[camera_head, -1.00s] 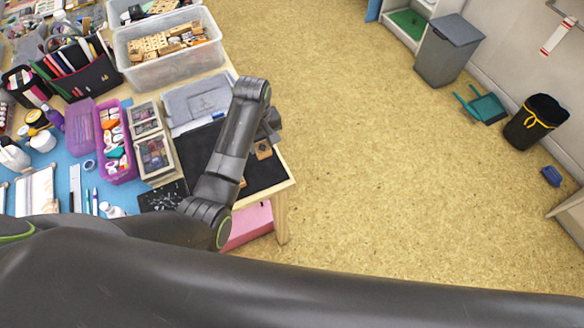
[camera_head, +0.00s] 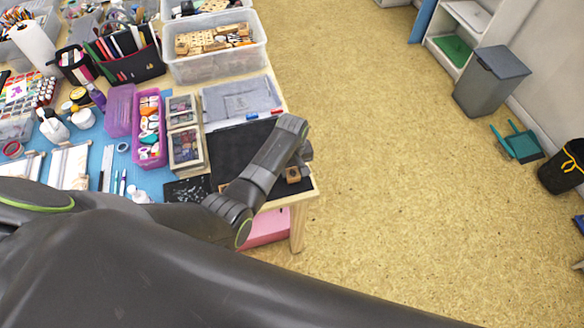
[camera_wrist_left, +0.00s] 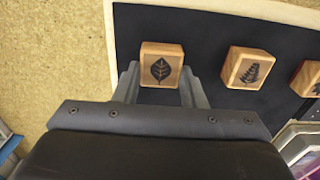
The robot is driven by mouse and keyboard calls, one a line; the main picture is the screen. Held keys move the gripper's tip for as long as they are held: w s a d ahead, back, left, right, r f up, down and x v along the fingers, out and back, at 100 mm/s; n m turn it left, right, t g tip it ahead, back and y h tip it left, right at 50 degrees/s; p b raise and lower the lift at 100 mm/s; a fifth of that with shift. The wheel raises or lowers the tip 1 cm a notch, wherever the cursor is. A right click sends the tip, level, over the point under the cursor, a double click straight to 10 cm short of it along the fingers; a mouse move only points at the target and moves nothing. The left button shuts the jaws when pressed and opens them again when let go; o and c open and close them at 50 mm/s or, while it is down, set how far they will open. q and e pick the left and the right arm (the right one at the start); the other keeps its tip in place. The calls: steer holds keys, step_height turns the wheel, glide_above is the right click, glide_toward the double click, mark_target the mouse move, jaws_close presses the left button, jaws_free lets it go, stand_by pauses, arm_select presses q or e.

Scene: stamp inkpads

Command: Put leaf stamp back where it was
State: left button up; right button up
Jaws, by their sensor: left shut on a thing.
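The leaf stamp (camera_wrist_left: 161,64), a small wooden block with a dark leaf print, is between the fingers of my left gripper (camera_wrist_left: 160,86) in the left wrist view. The gripper is shut on it. The stamp is over the black mat (camera_wrist_left: 205,30), near its corner; I cannot tell whether it touches the mat. In the head view my left gripper (camera_head: 304,153) is over the right side of the mat (camera_head: 236,148), partly hidden by its own arm. One wooden stamp (camera_head: 293,175) shows just below it; which one is unclear. My right gripper is not in view.
A fern stamp (camera_wrist_left: 249,68) and another tree-like stamp (camera_wrist_left: 311,78) stand to the right on the mat. Ink pads (camera_head: 186,148), a purple box (camera_head: 149,135) and a clear bin (camera_head: 215,62) stand left and behind. Open floor lies right of the table.

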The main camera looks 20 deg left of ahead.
mark_target(292, 171)
arm_select(q)
steer(key=shift+f, duration=0.1)
steer(key=o, duration=0.9)
steer(key=shift+r, duration=0.6)
step_height(292, 171, up, 11)
